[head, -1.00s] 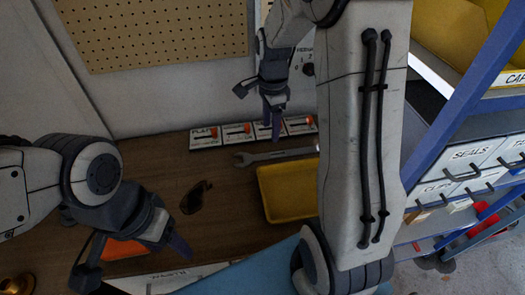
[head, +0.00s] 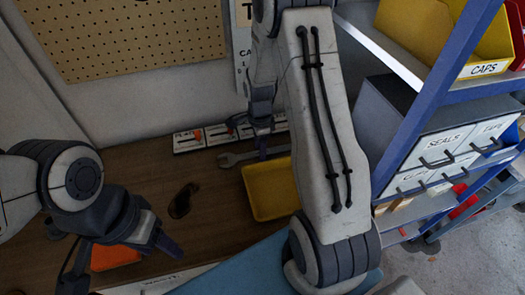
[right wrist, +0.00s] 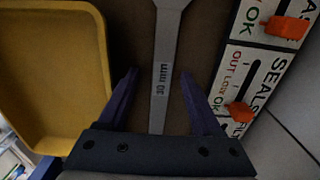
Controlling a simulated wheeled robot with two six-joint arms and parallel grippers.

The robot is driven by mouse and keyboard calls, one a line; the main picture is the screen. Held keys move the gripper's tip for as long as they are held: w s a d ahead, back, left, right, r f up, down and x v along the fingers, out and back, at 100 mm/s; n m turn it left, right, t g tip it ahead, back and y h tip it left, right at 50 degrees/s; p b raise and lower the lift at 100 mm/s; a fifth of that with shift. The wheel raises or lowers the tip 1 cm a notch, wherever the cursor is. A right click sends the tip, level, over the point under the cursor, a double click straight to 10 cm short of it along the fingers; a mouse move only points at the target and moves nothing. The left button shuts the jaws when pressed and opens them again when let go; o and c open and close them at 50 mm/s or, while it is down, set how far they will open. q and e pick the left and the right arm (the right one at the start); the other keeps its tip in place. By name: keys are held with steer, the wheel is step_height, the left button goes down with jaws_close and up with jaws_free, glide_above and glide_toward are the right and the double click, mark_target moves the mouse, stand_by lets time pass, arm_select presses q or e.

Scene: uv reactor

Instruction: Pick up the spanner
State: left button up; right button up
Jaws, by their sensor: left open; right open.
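The spanner (head: 231,160) is grey metal and lies flat on the wooden bench, behind the yellow tray. In the right wrist view the right gripper (right wrist: 159,78) hides the handle's near part. My left gripper (head: 170,246) is open over the bench's front left, away from the spanner.
The yellow tray (head: 262,208) sits close in front of the spanner. Labelled panels with orange sliders (right wrist: 240,110) line the bench's back beside it. Dark glasses (head: 182,200) and an orange item (head: 112,257) lie left. A blue-framed rack (head: 435,100) stands right.

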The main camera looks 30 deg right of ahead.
jaws_close()
stand_by(1.4)
